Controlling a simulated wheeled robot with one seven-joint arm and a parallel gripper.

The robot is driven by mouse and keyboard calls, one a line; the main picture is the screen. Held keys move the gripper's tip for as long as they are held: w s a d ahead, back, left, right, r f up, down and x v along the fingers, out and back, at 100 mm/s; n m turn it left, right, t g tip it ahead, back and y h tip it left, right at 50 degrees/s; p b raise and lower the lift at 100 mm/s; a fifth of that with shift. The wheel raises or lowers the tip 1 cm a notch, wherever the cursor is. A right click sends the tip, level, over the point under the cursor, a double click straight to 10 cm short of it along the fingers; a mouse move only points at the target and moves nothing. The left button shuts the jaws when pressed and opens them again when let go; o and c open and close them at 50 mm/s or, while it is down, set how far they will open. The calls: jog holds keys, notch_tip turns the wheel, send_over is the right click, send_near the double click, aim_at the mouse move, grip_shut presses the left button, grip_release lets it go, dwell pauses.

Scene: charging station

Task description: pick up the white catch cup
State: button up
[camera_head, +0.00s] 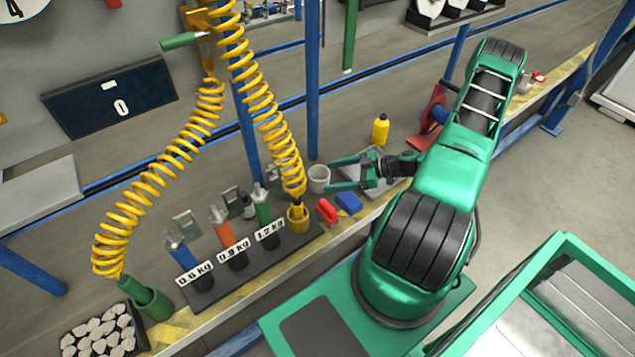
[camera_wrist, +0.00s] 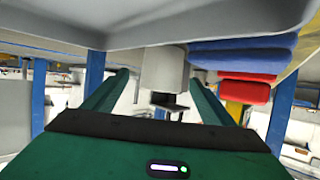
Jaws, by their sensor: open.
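The white catch cup (camera_head: 319,179) stands upright on the bench, close to the blue post. My gripper (camera_head: 334,174) is open and empty, its two green fingers pointing left toward the cup with the tips right at its near side. In the wrist view, which looks upside down, the cup (camera_wrist: 163,68) appears in the gap between the fingers of my gripper (camera_wrist: 160,78). I cannot tell whether the tips reach past the cup's near wall. No contact with the cup is visible.
A blue block (camera_head: 349,202) and a red item (camera_head: 327,210) lie just in front of the cup. A yellow coiled hose (camera_head: 277,130) hangs to its left, above a dark rack (camera_head: 205,297) of labelled bottles. A grey tray (camera_head: 353,170) lies beneath my gripper; a yellow bottle (camera_head: 380,130) stands behind.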

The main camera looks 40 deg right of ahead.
aim_at(319, 179)
jog(key=shift+x, duration=3.15)
jog(key=shift+s+a, duration=0.1)
jog(key=shift+s, duration=0.1)
jog(key=shift+c, duration=0.4)
jog(key=c, duration=1)
